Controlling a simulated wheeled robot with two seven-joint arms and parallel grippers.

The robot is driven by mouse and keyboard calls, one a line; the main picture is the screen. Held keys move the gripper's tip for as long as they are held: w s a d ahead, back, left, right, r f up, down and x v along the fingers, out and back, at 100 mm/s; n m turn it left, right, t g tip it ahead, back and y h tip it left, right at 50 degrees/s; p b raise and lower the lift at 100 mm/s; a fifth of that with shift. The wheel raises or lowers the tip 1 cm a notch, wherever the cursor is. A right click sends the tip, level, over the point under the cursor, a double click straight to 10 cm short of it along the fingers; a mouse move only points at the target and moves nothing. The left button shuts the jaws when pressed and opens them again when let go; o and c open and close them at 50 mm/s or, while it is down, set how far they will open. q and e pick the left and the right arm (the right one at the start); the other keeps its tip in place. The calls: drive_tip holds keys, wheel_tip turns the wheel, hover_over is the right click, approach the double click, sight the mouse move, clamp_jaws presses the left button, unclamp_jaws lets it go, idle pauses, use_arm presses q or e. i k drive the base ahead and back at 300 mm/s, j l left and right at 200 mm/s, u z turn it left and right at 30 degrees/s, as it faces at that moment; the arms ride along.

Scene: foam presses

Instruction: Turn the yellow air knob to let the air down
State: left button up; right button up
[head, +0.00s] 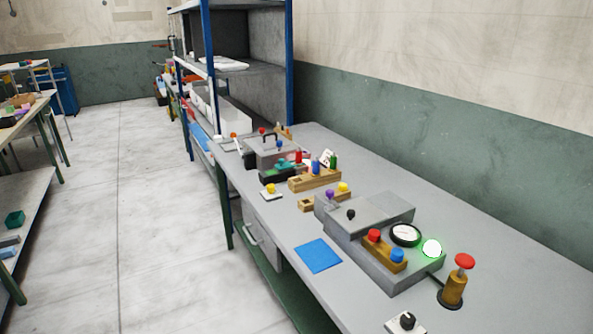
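A yellow knob (270,188) sits on a small white square base on the grey workbench, left of the wooden block with coloured pegs. A second yellow-topped piece (343,187) stands at the back edge of the grey press (370,222); I cannot tell whether it turns. The press carries a round white dial gauge (405,234) and a lit green lamp (432,248). The gauge needle is too small to read. Neither of my grippers shows in the head view.
Near the front are a black knob (407,320) on a white base, a red mushroom button (465,261) on a post, and red and blue buttons (397,255) on a block. A blue mat (318,256) lies left of the press. The workbench (520,240) is clear at right.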

sight(269, 187)
drive_tip(key=i+j+z, duration=0.15)
drive_tip(key=i+j, duration=0.15)
drive_tip(key=i+j+z, duration=0.15)
drive_tip(key=i+j, duration=0.15)
drive_tip(key=j, duration=0.15)
drive_tip(key=i+j+z, duration=0.1)
drive_tip(key=i+j, duration=0.15)
drive_tip(key=j, duration=0.15)
